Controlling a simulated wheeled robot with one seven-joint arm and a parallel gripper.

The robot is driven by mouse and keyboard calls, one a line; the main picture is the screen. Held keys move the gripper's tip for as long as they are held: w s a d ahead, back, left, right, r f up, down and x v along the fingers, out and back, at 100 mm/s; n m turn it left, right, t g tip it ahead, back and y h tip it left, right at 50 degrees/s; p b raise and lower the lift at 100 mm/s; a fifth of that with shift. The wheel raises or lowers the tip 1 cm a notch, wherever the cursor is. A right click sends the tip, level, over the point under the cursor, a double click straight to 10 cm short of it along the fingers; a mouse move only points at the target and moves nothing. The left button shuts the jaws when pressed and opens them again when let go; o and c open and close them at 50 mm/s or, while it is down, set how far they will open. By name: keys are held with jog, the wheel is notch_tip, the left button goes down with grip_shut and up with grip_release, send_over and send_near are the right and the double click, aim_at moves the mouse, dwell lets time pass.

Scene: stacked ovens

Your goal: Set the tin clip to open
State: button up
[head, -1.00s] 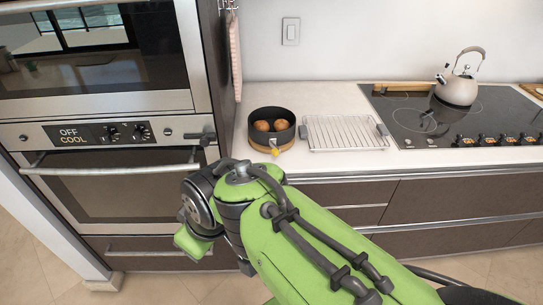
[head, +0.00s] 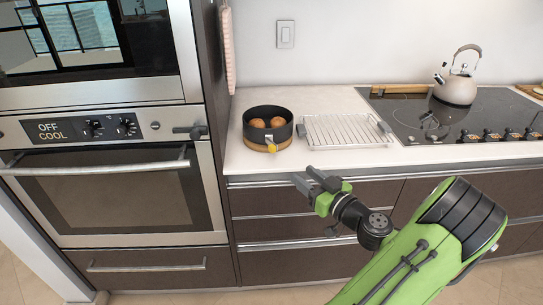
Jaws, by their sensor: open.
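The black round tin (head: 257,121) stands on the white counter, on a light brown round base, with two brown round items inside.
A wire rack (head: 341,130) lies just right of the tin. A black cooktop (head: 450,117) with a kettle (head: 456,82) is further right. The oven (head: 105,180) stands at the left with its door shut. Drawers (head: 285,204) run below the counter (head: 235,159).

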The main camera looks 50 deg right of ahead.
aim_at(274, 150)
jog(key=x, duration=1.5)
jog(key=shift+w+d+r, duration=0.1)
jog(key=shift+w+d, duration=0.1)
jog(key=shift+d, duration=0.15)
